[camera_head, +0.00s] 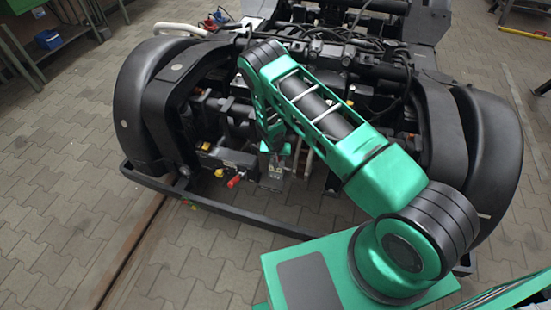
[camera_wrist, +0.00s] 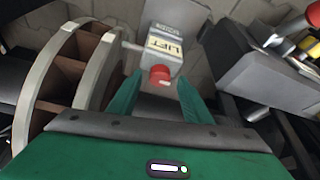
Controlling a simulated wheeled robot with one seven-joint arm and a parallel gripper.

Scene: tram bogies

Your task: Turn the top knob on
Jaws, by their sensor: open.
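In the wrist view, a small grey box (camera_wrist: 160,42) bears a cream label reading "LIFT" and a red knob (camera_wrist: 160,75) on its near end. A thin light lever or pin sticks out from its left side. My gripper (camera_wrist: 160,84) is open, with one green finger on each side of the red knob. I cannot tell whether the fingers touch it. In the head view, my green gripper (camera_head: 274,140) points down at the front of the bogie, above a small grey box (camera_head: 272,180). The knob is hidden there. I see no second knob on the labelled box.
A red-ended valve (camera_head: 235,181) and a yellow cap (camera_head: 219,173) stick out left of the box. In the wrist view, a dark grey housing (camera_wrist: 250,75) lies right and a curved ribbed part (camera_wrist: 65,75) left. The black bogie frame (camera_head: 240,211) runs along the front.

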